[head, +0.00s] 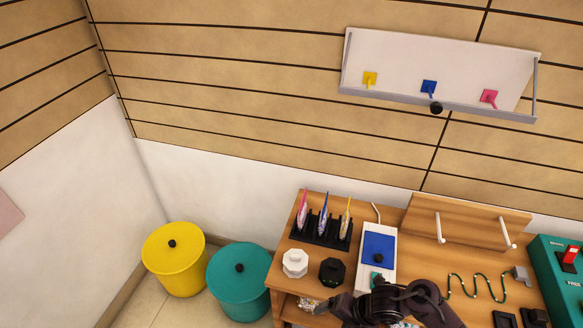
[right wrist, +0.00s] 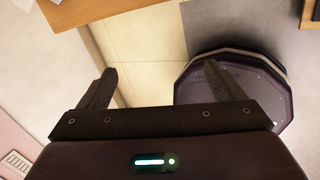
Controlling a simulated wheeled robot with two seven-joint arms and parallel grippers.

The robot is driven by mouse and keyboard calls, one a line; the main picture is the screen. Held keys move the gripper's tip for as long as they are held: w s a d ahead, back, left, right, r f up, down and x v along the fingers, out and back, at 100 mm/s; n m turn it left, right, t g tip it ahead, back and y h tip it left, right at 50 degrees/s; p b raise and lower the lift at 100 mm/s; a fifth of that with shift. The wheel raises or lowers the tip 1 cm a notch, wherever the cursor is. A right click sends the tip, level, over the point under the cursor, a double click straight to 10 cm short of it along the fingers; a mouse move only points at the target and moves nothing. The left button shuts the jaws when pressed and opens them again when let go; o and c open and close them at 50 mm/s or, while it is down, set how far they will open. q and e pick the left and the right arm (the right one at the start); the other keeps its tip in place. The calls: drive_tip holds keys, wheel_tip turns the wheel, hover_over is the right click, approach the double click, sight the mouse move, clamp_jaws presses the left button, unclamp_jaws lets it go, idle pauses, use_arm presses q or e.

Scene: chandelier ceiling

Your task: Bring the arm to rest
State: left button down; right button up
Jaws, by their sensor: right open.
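My right gripper (right wrist: 161,68) is open in the right wrist view, with its two dark fingers spread apart. Nothing is between them, and pale floor tiles (right wrist: 140,50) show beyond. In the head view dark arm parts of mine (head: 400,303) show at the bottom, over the front of the wooden desk (head: 415,268). The fingers cannot be made out there. My left gripper is not in view.
On the desk are a black pen rack (head: 321,232), a white jar (head: 295,263), a black jar (head: 332,271), a blue-and-white device (head: 379,246) and a teal box (head: 556,275). Yellow (head: 174,262) and teal (head: 239,282) bins stand left. A hooked shelf (head: 440,70) hangs above.

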drive_tip(key=s+d+f+m+h, duration=0.1)
drive_tip(key=s+d+f+m, duration=0.1)
drive_tip(key=s+f+m, duration=0.35)
drive_tip(key=s+d+f+m, duration=0.2)
drive_tip(key=f+m, duration=0.5)
drive_tip(key=f, duration=0.1)
drive_tip(key=s+d+f+m+h, duration=0.1)
drive_tip(key=s+d+f+m, duration=0.15)
drive_tip(key=f+m, duration=0.4)
drive_tip(key=s+d+f+m+h, duration=0.1)
drive_tip(key=s+f+m, duration=0.3)
drive_tip(key=s, duration=0.6)
drive_tip(key=s+d+f+m+g+h, duration=0.1)
drive_tip(key=s+d+f+m+h, duration=0.1)
drive_tip(key=s, duration=0.8)
wheel_tip(320, 180, down, 3)
drive_tip(key=d+m, duration=0.1)
drive_tip(key=m, duration=0.2)
drive_tip(key=shift+s+d, duration=0.25)
drive_tip(key=shift+d, duration=0.1)
drive_tip(key=shift+r, duration=0.1)
